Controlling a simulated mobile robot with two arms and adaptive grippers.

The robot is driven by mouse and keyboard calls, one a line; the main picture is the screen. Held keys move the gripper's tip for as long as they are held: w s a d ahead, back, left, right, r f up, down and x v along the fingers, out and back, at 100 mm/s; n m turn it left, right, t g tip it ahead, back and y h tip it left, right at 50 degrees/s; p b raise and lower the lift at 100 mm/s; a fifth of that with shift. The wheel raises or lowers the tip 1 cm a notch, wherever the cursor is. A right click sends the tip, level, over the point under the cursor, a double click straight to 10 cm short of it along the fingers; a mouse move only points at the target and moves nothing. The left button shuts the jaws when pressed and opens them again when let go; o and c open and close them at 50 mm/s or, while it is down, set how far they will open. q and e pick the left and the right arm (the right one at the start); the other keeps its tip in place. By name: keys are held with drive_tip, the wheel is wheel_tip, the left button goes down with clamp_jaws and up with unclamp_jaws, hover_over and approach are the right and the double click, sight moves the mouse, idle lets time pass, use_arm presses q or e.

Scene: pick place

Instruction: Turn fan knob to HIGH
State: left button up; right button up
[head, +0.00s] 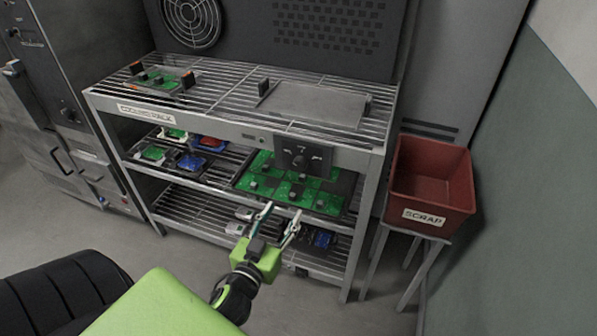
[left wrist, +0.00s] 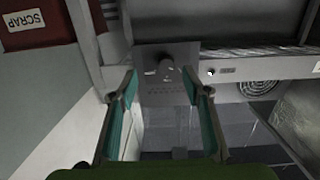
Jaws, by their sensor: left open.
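The fan knob (head: 298,160) is a small dark dial on a dark square panel (head: 318,166) fixed to the front edge of the cooling rack (head: 190,124). In the left wrist view the knob (left wrist: 166,63) sticks out of the grey panel (left wrist: 150,55), near the middle and beyond my fingertips. Markings around it are too small to read. My left gripper (head: 281,211) is open and empty, in front of the rack and below the panel in the head view. In the left wrist view the left gripper (left wrist: 160,82) has its fingers spread to either side below the knob, apart from it.
Green circuit boards (head: 258,163) lie on the rack's middle shelf behind my gripper. A grey plate (head: 312,103) lies on the top shelf. A red scrap bin (head: 432,166) stands right of the rack on a stand. A dark cabinet (head: 60,110) stands at left.

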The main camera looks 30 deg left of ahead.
sight(299, 167)
use_arm(q)
drive_tip(key=shift+t, duration=0.4)
drive_tip(key=w+a+r, duration=0.1)
drive_tip(key=w, duration=0.3)
drive_tip(key=w+a+r+p, duration=0.1)
drive_tip(key=w, duration=0.3)
drive_tip(key=w+a+r, duration=0.1)
drive_tip(key=w+a, duration=0.1)
drive_tip(key=w, duration=0.2)
drive_tip(key=shift+r, duration=0.15)
drive_tip(key=shift+w+a, duration=0.15)
drive_tip(key=shift+w, duration=0.45)
use_arm(e)
drive_tip(key=shift+s+a+r, duration=0.15)
drive_tip(key=shift+a+r, duration=0.5)
drive_tip(key=shift+r, duration=0.1)
use_arm(q)
drive_tip(key=c, duration=1.1)
use_arm(e)
drive_tip(key=shift+a, duration=0.35)
